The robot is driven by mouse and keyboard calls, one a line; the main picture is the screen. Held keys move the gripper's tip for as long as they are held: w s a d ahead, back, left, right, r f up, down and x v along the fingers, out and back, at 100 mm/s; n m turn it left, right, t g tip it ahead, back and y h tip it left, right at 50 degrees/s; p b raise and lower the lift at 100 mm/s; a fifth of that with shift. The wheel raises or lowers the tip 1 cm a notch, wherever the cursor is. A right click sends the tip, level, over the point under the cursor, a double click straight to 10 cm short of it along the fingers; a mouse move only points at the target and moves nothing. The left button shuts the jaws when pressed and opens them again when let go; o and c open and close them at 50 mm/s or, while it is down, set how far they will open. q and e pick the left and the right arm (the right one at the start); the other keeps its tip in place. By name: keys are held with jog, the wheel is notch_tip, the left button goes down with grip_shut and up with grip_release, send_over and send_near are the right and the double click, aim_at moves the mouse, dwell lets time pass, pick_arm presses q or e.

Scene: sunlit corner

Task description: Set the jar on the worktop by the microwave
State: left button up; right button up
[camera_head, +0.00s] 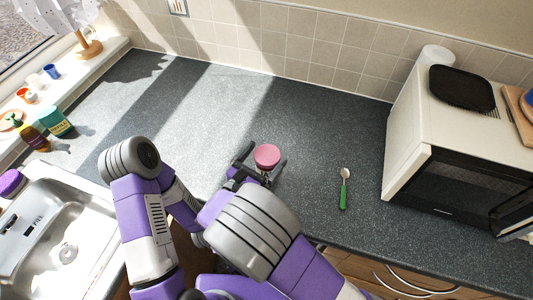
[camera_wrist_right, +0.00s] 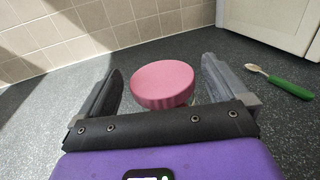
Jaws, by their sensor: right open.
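The jar (camera_head: 267,156) has a round pink lid and is on the grey worktop (camera_head: 315,130), left of the green-handled spoon. My right gripper (camera_head: 263,163) is open with a finger on each side of it. In the right wrist view the jar (camera_wrist_right: 162,84) shows between the two spread fingers (camera_wrist_right: 160,90), with gaps on both sides. Its lower body is mostly hidden by the gripper. The white microwave (camera_head: 408,130) with a dark door stands at the right. My left gripper is not in view.
A green-handled spoon (camera_head: 344,190) lies between the jar and the microwave. A black tray (camera_head: 462,88) is on top of the microwave. The worktop behind the jar is clear up to the tiled wall.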

jog(key=v, duration=0.6)
dwell(0.4)
